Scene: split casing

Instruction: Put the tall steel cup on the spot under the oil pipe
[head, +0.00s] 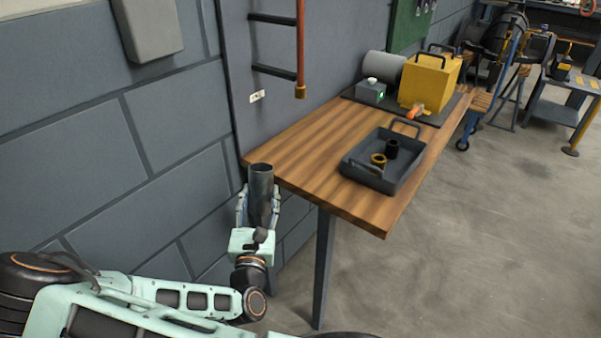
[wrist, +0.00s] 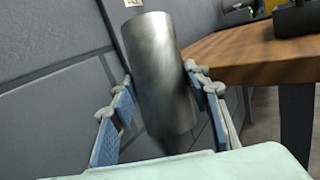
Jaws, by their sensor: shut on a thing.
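The tall steel cup (head: 261,184) is a dark grey metal cylinder, held roughly upright near the table's left corner. My gripper (head: 258,205) is shut on it, one finger on each side. In the wrist view the cup (wrist: 160,75) stands slightly tilted between the blue finger pads of my gripper (wrist: 160,110). The copper oil pipe (head: 301,50) runs down the wall and ends in a brass tip above the table's back left part. The cup is to the left of and nearer than the pipe. No marked spot is clear on the wood below the pipe.
The wooden table (head: 300,150) has free room at its left end, below the pipe. A dark tray (head: 385,178) with a black ring and a brass ring sits to the right. A yellow machine (head: 425,85) stands behind. The table edge (wrist: 250,75) is close right of the cup.

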